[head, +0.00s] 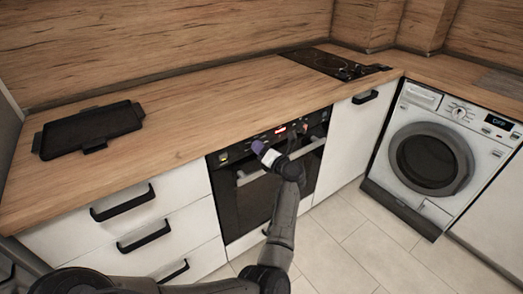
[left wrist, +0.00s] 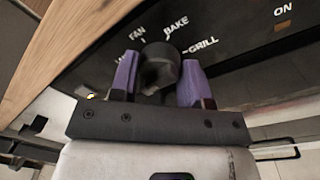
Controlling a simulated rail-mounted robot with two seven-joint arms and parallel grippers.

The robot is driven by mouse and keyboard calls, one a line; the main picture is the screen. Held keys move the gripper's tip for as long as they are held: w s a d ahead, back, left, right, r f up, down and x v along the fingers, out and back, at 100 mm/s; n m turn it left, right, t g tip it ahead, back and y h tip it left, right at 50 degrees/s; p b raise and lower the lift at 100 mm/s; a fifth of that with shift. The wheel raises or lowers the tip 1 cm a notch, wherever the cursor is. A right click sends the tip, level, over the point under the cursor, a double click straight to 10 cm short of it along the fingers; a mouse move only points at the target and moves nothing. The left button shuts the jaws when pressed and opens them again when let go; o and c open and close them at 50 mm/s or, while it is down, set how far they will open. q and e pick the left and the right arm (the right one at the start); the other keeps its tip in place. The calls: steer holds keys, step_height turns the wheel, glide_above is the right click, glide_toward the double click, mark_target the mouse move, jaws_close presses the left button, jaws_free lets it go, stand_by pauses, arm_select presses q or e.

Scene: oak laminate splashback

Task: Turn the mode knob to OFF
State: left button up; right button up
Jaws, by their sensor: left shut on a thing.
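The mode knob (left wrist: 160,67) is a dark round knob on the oven's black control panel. In the left wrist view it sits between the two purple fingers of my left gripper (left wrist: 158,80), which is shut on it. Around the knob I read FAN, BAKE and GRILL; another label at left is mostly hidden by a finger. I cannot make out the knob's pointer or an OFF label. In the head view my left gripper (head: 261,150) is at the left part of the oven (head: 240,205) front and hides the knob. My right gripper is not in view.
The oven's handle bar (head: 308,149) runs just below the panel, close to my left gripper. A black tray (head: 90,128) lies on the wooden counter (head: 190,105) above. A hob (head: 335,65) and a washing machine (head: 430,155) are to the right. An ON label shows on the panel.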

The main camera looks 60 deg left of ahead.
arm_select(q)
steer(key=o, duration=0.9)
steer(key=shift+w+d+f+p, duration=0.1)
steer(key=shift+w+d+p, duration=0.3)
steer(key=shift+d, duration=1.9)
steer(key=shift+w+d+p, duration=0.1)
steer(key=shift+d+p, duration=0.65)
steer(key=shift+d, duration=1.5)
steer(key=shift+w+d+f+p, duration=0.15)
steer(key=shift+d+p, duration=0.4)
steer(key=shift+d, duration=1.75)
steer(key=shift+w+r, duration=0.1)
